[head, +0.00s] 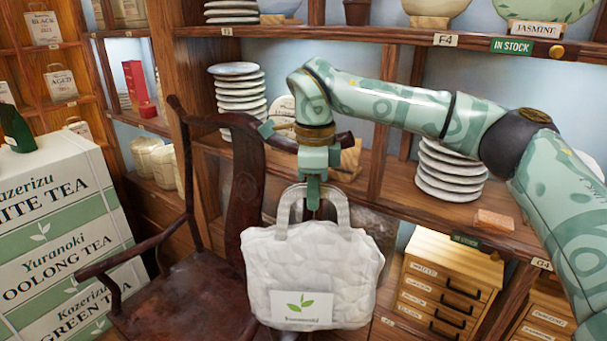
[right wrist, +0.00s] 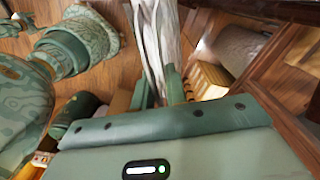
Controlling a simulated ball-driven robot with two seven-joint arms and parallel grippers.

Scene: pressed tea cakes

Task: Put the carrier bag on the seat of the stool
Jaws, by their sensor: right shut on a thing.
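The white carrier bag (head: 312,270), with a green leaf label, hangs upright by its handles from my right gripper (head: 313,198). The gripper points down and is shut on the handles. In the right wrist view, the bag (right wrist: 158,45) shows as a pale strip at the fingers (right wrist: 160,88) of my right gripper. In the head view the bag hangs in front of the shelving, just right of a dark wooden chair, and overlaps the chair's seat in the picture. I cannot make out a stool in either view. My left gripper is not in view.
The dark wooden chair (head: 190,295) has a tall back and armrests. White and green tea boxes (head: 55,235) stand at the left. Shelves behind hold stacked plates (head: 447,172) and bowls. A small drawer cabinet (head: 440,285) stands right of the bag.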

